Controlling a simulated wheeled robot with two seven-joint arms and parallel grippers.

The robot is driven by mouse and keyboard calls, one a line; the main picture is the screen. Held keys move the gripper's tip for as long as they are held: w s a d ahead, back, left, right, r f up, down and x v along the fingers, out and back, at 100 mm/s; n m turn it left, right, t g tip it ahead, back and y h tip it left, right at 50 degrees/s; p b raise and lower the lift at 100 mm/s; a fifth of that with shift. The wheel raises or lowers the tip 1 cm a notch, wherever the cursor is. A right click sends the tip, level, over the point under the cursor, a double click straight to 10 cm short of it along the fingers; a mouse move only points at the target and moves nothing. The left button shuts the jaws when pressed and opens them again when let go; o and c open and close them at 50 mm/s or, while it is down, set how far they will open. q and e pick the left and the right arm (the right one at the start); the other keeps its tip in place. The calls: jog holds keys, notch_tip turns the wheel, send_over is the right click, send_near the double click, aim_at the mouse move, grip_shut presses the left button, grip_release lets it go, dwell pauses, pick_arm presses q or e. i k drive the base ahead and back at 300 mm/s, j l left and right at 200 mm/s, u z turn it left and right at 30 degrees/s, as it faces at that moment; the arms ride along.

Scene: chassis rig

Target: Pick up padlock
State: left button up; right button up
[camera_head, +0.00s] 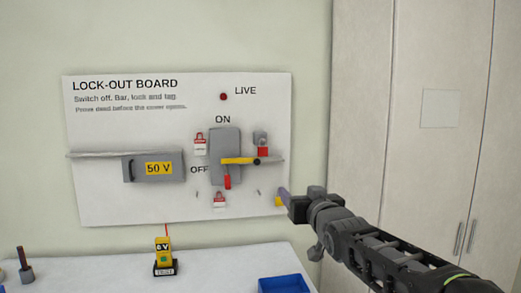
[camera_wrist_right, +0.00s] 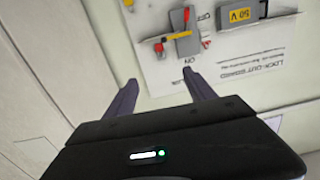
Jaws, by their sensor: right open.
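A red block (camera_head: 263,152) with a grey piece (camera_head: 260,137) above it sits on the board right of the switch; it looks like the padlock, but it is small. The red part also shows in the right wrist view (camera_wrist_right: 158,47), beyond the fingertips. My right gripper (camera_head: 283,197) is at the board's lower right edge, below and right of that block, apart from it. In the wrist view its two fingers (camera_wrist_right: 160,82) are spread with nothing between them. My left gripper is not in view.
A yellow tester (camera_head: 163,247) and a blue tray (camera_head: 283,285) are on the table below. A cabinet (camera_head: 430,160) stands right.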

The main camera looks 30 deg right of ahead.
aim_at(262, 151)
jog(key=i+l, duration=0.2)
jog(key=i, duration=0.2)
jog(key=i+l, duration=0.2)
jog(key=i, duration=0.15)
jog(key=i+l, duration=0.2)
jog(key=i, duration=0.2)
